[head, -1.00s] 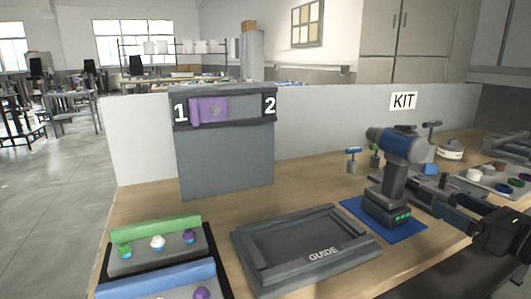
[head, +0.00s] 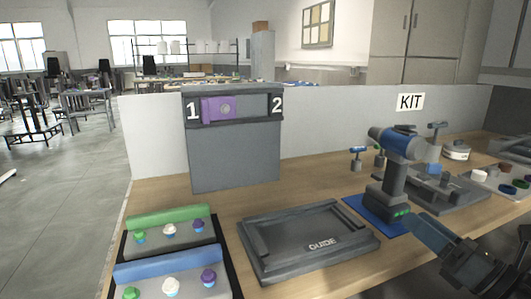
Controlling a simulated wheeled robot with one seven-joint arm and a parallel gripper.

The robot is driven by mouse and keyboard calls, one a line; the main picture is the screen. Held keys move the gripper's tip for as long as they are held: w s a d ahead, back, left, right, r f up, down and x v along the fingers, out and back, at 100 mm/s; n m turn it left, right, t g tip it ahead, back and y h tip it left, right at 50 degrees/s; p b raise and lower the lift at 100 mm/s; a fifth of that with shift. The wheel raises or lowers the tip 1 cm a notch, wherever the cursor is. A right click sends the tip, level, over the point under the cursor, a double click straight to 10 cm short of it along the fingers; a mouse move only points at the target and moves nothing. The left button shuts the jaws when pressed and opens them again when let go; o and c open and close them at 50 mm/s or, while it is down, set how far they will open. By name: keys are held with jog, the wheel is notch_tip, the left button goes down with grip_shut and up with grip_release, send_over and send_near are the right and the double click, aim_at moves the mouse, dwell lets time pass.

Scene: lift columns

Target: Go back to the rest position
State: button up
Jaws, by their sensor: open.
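My gripper (head: 436,234) is at the lower right of the head view, above the front of the workbench. Its dark blue-grey fingers point up and left, toward the drill's base. It is open, and nothing shows between its fingers. A blue and grey cordless drill (head: 396,165) stands upright on a blue mat (head: 358,208), just left of and beyond the gripper. The gripper looks apart from the drill, though the exact gap is hard to tell.
A grey tray marked GUIDE (head: 310,262) lies left of the drill. A grey fixture (head: 455,192) and parts tray (head: 500,184) stand behind the gripper. Racks with coloured knobs (head: 170,215) are at lower left. A grey panel (head: 235,150) carries a purple slider (head: 218,110) near 1.

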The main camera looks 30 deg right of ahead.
jog(key=s+a+m+t+h+p, duration=0.1)
jog(key=s+a+m, duration=0.1)
jog(key=a+m, duration=0.65)
jog(key=s+a+m+t, duration=0.1)
jog(key=s+a+m, duration=0.2)
jog(key=a+m, duration=0.55)
jog(key=s+a+f+m+g+y, duration=0.1)
jog(key=s+a+f+m+g, duration=0.3)
jog(key=s+m, duration=0.2)
jog(key=s+a+f+m+g+p, duration=0.1)
jog(key=s+a+f+m+g, duration=0.3)
jog(key=s+m, duration=0.3)
jog(key=shift+s+a+f+m+y, duration=0.3)
jog(key=shift+s+a+f+y, duration=0.1)
jog(key=shift+s+f, duration=0.4)
jog(key=shift+r, duration=0.1)
jog(key=shift+c, duration=0.2)
